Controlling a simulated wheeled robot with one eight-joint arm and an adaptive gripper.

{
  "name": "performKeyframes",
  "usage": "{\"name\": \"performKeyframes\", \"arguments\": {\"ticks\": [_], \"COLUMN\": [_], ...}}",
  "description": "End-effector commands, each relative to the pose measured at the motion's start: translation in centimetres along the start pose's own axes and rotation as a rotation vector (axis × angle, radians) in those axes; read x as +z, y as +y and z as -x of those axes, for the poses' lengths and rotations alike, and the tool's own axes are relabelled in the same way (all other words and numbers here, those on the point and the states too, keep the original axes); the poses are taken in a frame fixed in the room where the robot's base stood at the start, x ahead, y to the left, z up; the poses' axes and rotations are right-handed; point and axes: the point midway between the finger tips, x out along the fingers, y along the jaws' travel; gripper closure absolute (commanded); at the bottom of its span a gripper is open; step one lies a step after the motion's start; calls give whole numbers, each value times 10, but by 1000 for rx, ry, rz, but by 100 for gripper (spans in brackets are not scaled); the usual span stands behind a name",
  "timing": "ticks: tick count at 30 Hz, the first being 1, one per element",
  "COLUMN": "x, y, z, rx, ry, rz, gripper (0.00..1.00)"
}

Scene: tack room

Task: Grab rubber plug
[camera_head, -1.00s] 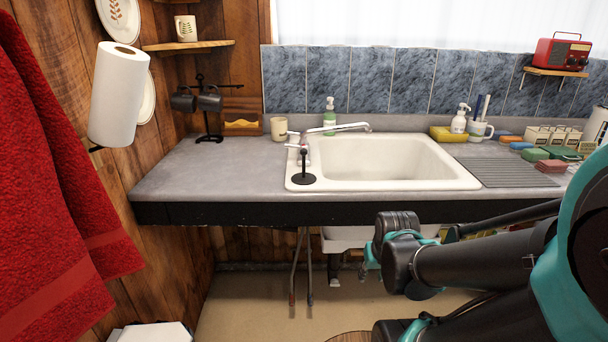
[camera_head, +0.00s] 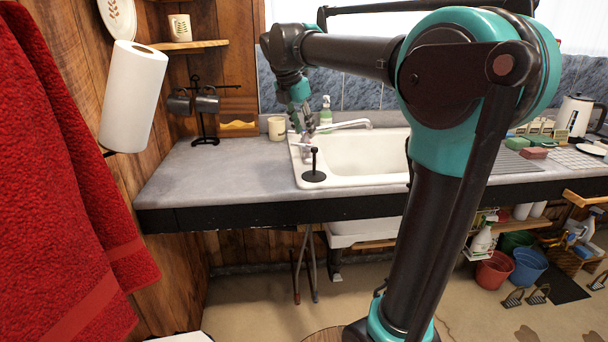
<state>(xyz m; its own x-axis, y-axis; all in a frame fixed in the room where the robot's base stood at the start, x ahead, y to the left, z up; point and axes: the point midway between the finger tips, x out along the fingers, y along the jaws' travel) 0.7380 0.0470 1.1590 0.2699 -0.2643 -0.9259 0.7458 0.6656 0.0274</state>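The rubber plug (camera_head: 314,177) is a black disc with a thin upright stem and a small knob on top. It rests on the front left corner of the white sink's rim (camera_head: 345,181). My gripper (camera_head: 302,128) points down above and behind the plug, in front of the faucet (camera_head: 345,125) in the picture. Its fingers look spread with nothing between them, and it appears apart from the plug. The small fingers overlap the faucet handle, so their exact depth is hard to tell.
A cream mug (camera_head: 277,129) and a green soap bottle (camera_head: 326,110) stand behind the sink. The left counter (camera_head: 215,170) is clear. A mug rack (camera_head: 205,110) stands at the back left. My arm hides the sink's right part.

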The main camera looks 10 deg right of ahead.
Motion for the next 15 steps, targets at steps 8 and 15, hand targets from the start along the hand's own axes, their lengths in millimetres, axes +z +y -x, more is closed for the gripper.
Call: {"name": "performKeyframes", "arguments": {"ticks": [8,15], "x": [4,4], "y": [5,4], "z": [-17,-65], "rx": [-6,-5], "ry": [-6,-6], "rz": [65,63], "gripper": [66,66]}}
